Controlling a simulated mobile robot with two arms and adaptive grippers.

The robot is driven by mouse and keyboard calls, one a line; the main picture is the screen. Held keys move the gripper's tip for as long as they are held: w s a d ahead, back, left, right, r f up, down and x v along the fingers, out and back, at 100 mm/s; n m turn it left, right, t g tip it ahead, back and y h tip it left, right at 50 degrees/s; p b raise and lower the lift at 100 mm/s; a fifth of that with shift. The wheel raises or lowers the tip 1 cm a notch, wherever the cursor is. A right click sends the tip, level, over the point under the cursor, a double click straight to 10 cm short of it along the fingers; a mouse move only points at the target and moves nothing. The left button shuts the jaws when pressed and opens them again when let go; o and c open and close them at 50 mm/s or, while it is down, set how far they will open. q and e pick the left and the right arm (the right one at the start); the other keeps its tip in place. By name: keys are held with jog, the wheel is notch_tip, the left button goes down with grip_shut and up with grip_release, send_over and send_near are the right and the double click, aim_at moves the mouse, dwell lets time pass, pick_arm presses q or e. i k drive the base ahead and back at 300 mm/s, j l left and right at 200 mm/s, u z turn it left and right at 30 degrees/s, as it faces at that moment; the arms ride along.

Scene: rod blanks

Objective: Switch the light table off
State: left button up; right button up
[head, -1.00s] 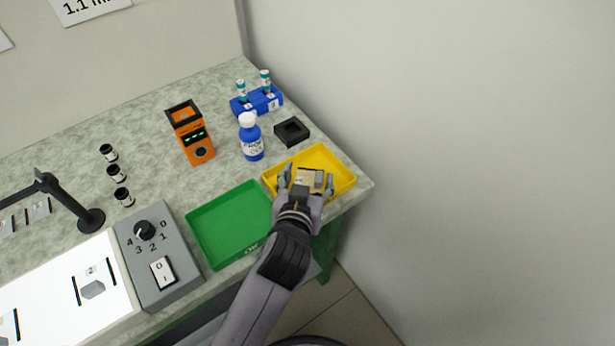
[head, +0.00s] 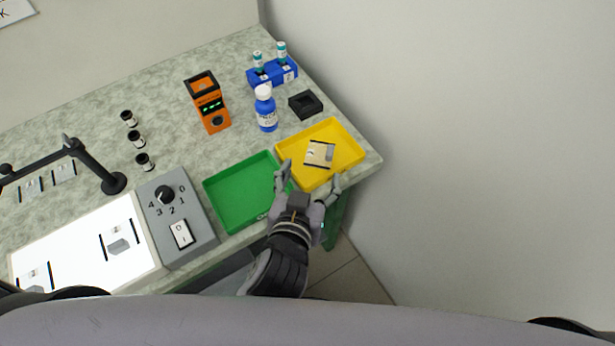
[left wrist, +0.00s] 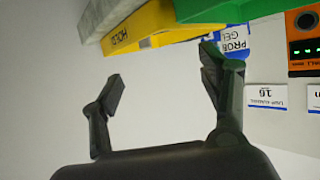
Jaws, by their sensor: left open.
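The light table (head: 75,252) glows bright white at the lower left of the head view, with sample cards on it. Its grey control box (head: 200,236) stands at its right edge. The box carries a black rotary knob (head: 165,195) with marks 0 to 4 and a white rocker switch (head: 181,234). My left gripper (head: 309,186) is open and empty at the table's front edge, by the green and yellow trays and to the right of the control box. It also shows open in the left wrist view (left wrist: 163,88). My right gripper is not seen.
A green tray (head: 236,200) lies between the control box and a yellow tray (head: 345,150) holding a card (head: 320,153). Behind are an orange device (head: 209,108), a blue bottle (head: 267,112), a blue vial rack (head: 285,73) and a black lamp arm (head: 95,168). A wall closes the right side.

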aim_at(181, 231)
jog(key=u, duration=1.4)
